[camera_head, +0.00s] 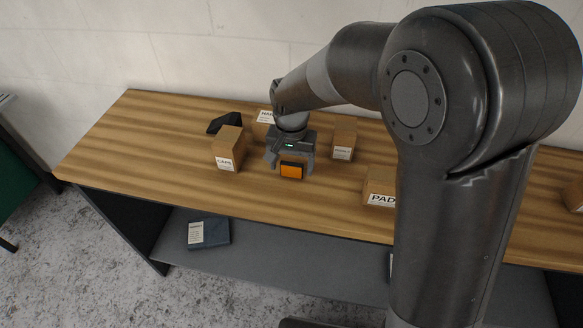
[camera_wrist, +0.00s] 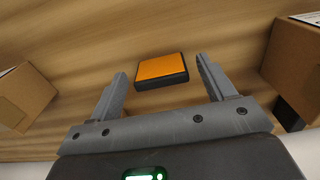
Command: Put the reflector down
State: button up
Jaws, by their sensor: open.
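The reflector (camera_head: 292,170) is a small orange rectangle with a black frame. In the head view it shows just in front of my gripper (camera_head: 290,160), over the wooden bench. In the wrist view the reflector (camera_wrist: 161,70) lies between and slightly beyond the fingertips of my gripper (camera_wrist: 160,78), orange face showing. Gaps show on both sides between it and the fingers, so the gripper is open and not holding it. It appears to rest on the wooden surface.
On the bench (camera_head: 130,150) a cardboard box labelled CAPS (camera_head: 228,150) stands left of my gripper, another box (camera_head: 343,140) to the right, and a PADS box (camera_head: 380,188) further right. A black object (camera_head: 224,121) lies behind. A dark packet (camera_head: 209,234) is on the lower shelf.

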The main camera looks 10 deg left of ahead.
aim_at(291, 164)
notch_tip(291, 164, up, 10)
jog(key=s+d+r+t, duration=0.1)
jog(key=s+d+r, duration=0.2)
jog(key=d, duration=0.5)
jog(key=s+d+r+t, duration=0.2)
jog(key=s+d+r, duration=0.15)
jog(key=d, duration=0.35)
jog(key=s+d+t, duration=0.2)
jog(key=s+d, duration=0.8)
jog(key=d, duration=0.1)
jog(key=shift+t, duration=0.3)
jog(key=shift+s, duration=0.1)
